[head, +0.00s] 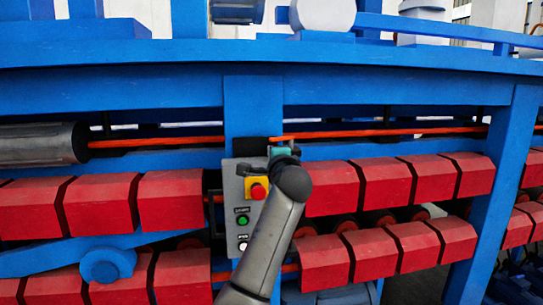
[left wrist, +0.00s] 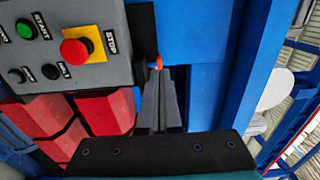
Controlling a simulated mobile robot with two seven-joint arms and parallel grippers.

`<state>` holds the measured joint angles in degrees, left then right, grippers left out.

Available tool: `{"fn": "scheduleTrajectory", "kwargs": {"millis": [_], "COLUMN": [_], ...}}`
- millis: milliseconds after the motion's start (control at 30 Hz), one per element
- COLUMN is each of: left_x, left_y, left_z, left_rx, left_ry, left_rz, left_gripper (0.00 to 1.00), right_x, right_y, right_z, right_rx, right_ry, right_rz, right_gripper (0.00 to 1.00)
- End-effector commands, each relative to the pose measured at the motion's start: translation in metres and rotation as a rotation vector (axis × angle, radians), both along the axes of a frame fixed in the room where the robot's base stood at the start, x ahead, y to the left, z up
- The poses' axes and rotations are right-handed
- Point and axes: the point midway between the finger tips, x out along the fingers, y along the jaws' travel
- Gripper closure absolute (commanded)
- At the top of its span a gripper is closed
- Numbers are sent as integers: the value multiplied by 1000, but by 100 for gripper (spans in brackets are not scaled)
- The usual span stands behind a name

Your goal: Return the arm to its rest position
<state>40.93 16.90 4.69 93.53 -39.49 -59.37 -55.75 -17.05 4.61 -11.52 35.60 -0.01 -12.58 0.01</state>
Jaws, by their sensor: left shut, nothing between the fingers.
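My left arm (head: 270,235) rises from the bottom of the head view, with its wrist in front of the right side of a grey control box (head: 229,190). My left gripper (head: 281,151) is a small teal and dark shape beyond the wrist; its fingers are mostly hidden there. In the left wrist view, the gripper (left wrist: 160,95) shows two grey fingers together, shut and empty. They point at the blue frame, beside the control box (left wrist: 105,20). The box carries a red stop button (left wrist: 76,51) on a yellow plate and a green button (left wrist: 26,29). My right gripper is not in view.
Blue beams (head: 110,90) and posts (head: 505,190) surround the box. Red blocks (head: 175,200) line both sides in two rows. An orange rod (head: 390,132) crosses above them, with a grey cylinder (head: 40,144) at left. Little clearance shows between wrist and panel.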

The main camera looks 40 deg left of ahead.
Motion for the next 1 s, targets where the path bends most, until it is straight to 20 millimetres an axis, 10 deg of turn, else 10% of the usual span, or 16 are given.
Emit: {"fn": "scheduleTrajectory", "kwargs": {"millis": [767,867,1000], "left_x": [-3,5,22], "left_y": [-2,-8,-24], "left_z": [-5,-34,-120], "left_rx": [-4,-25,-97], "left_ry": [5,29,94], "left_rz": [-5,-30,-98], "left_gripper": [100,100,100], "right_x": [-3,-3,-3], "right_y": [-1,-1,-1], "right_z": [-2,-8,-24], "right_rx": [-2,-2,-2], "right_ry": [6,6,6], "right_rz": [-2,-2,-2], "right_gripper": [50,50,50]}}
